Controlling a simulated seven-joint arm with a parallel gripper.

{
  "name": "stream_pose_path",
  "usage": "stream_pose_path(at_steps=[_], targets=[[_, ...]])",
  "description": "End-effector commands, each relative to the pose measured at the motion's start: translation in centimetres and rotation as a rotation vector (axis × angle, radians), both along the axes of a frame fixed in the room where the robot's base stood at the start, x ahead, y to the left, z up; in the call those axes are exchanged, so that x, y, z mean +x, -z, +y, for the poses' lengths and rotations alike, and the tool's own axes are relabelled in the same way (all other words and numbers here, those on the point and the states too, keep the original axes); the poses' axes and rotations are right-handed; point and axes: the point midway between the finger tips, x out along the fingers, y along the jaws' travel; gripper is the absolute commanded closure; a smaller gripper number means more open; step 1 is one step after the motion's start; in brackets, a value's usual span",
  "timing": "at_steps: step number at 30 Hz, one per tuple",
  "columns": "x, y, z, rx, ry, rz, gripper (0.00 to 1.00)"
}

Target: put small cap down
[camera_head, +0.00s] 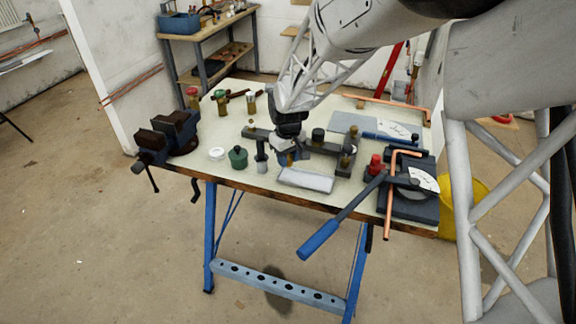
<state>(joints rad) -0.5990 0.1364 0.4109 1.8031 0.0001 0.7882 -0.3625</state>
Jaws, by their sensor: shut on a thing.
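My gripper (288,157) is low over the front middle of the workbench (230,132), behind a white folded cloth or tray (306,180). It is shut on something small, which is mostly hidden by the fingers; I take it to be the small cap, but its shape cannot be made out. I cannot tell whether it touches the bench. A green lidded pot (238,157) and a grey upright piece (261,158) stand to the left of my gripper.
A vise (172,135) is at the bench's left end. A pipe bender (410,185) with a blue-handled lever (322,238) projects past the front right. A black fixture (325,148) is beside my gripper.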

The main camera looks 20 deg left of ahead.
Motion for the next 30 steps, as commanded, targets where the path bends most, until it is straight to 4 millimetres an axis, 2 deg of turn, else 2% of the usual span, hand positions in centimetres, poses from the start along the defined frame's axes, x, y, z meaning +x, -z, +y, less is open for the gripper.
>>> stream_pose_path(at_steps=[3, 7, 30], targets=[[-0.2, 1.8, -0.1, -0.002, 0.0, 0.004, 0.97], [-0.1, 2.9, -0.1, -0.002, 0.0, 0.003, 0.97], [-0.1, 4.0, -0.1, -0.002, 0.0, 0.003, 0.97]])
